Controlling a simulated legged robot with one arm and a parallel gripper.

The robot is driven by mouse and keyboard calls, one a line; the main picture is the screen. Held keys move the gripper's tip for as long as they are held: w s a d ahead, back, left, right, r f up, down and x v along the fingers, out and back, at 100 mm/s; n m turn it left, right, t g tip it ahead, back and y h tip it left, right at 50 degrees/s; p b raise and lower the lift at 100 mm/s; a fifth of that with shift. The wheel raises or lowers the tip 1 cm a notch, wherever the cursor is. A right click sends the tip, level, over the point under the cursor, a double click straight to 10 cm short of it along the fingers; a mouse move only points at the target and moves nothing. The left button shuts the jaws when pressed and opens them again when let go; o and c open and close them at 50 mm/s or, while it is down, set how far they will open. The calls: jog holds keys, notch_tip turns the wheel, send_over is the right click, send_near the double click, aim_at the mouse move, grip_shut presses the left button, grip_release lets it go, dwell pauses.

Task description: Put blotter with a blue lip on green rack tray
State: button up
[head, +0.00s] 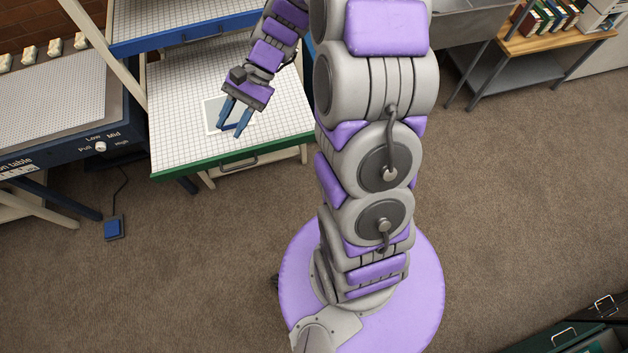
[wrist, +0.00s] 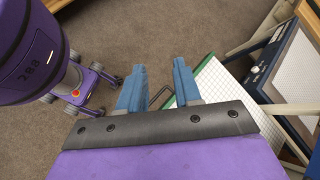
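The green rack tray (head: 180,168) has a green front edge and a white gridded surface, and is pulled out below a blue-edged tray. A pale, flat sheet with a light border (head: 212,112), which looks like the blotter, appears to lie on that surface. I cannot make out a blue lip on it. My gripper (head: 232,132) is over the green tray, and its blue fingers partly cover the sheet. The wrist view shows the fingers (wrist: 158,82) apart with nothing between them. Part of the tray's grid (wrist: 218,95) shows right of the fingers there.
The blue-edged tray (head: 190,36) overhangs the back of the green one. A blue table with a control panel (head: 75,150) stands at left, with a blue pedal (head: 114,228) on the floor. A wooden shelf with books (head: 540,42) is at right.

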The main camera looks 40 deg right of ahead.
jog(key=s+a+r+n+g+h, duration=0.1)
jog(key=s+r+n+h, duration=0.2)
jog(key=s, duration=0.4)
jog(key=s+a+r+n+h, duration=0.1)
jog(key=s+r+n+h, duration=0.2)
jog(key=s, duration=0.5)
jog(key=s+d+r+n+t+h, duration=0.1)
jog(key=s+d, duration=0.4)
jog(key=s, duration=0.6)
jog(key=r+n+h, duration=0.1)
jog(key=n+h, duration=0.1)
jog(key=shift+d+n+h, duration=0.25)
jog(key=shift+n+h, duration=0.05)
jog(key=shift+h, duration=0.1)
jog(key=shift+c, duration=0.4)
